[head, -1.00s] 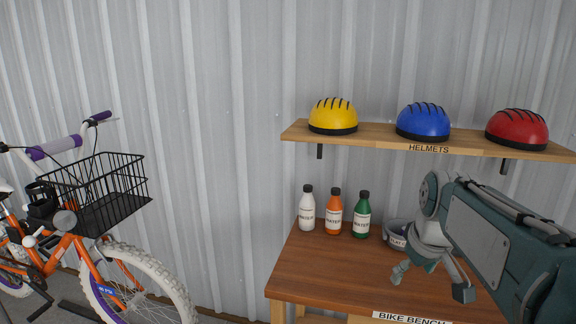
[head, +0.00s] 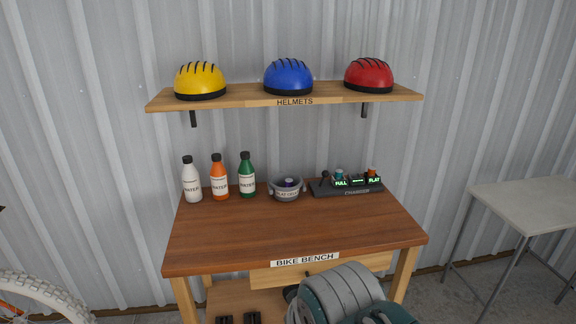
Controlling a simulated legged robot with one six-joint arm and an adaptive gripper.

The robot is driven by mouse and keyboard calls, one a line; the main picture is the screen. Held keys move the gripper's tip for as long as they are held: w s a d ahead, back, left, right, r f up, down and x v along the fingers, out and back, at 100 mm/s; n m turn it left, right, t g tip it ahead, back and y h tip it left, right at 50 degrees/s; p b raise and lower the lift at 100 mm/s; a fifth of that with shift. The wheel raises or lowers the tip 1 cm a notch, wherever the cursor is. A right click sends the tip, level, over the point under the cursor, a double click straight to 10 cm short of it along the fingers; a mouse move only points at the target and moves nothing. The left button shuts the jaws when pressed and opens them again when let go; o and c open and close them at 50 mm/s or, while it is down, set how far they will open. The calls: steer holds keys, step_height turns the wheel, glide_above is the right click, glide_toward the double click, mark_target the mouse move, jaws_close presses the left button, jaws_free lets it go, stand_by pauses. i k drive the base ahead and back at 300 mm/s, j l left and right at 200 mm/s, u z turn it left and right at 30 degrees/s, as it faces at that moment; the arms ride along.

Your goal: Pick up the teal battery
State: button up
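A small teal battery (head: 339,173) stands in the dark charger (head: 350,192) at the back right of the wooden bench. It is behind a lit label that reads FULL. An orange-topped battery (head: 373,172) stands in the same charger behind a label that reads FLAT. The label between them is too small to read. A grey bowl (head: 286,194) left of the charger holds something purple (head: 289,183). My arm shows at the bottom of the view, in front of the bench; my gripper's fingers are not in view.
White, orange and green bottles (head: 219,180) stand at the back left of the bench (head: 295,232). A shelf (head: 240,96) with three helmets hangs above. The bench's front and middle are clear. A pale table (head: 525,205) stands right.

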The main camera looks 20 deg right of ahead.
mark_target(338, 173)
steer(key=z, duration=1.25)
